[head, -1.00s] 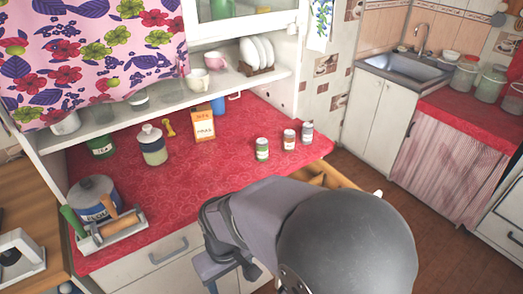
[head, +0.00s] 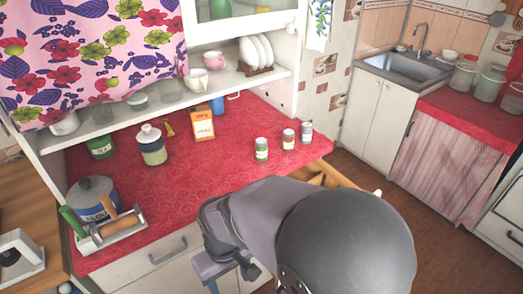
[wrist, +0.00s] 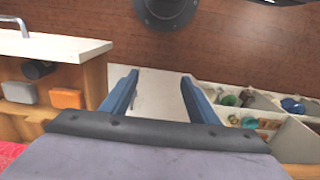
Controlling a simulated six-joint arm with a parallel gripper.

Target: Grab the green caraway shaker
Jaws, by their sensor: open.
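The green-labelled shaker (head: 261,150) stands upright on the red oilcloth counter, the leftmost of three small shakers near the counter's right front. I take it for the caraway shaker; its lettering is too small to read. My gripper (wrist: 160,76) shows two blue fingers spread apart with nothing between them in the wrist view. In the head view its blue part is low, in front of the counter's edge, well apart from the shaker. The shaker does not show in the wrist view.
A brown-labelled shaker (head: 288,139) and a greyish-purple one (head: 306,132) stand to its right. An orange-and-white box (head: 203,123) and a lidded jar (head: 152,146) stand farther left. An open drawer (head: 329,179) juts out at the right front. The counter's middle is clear.

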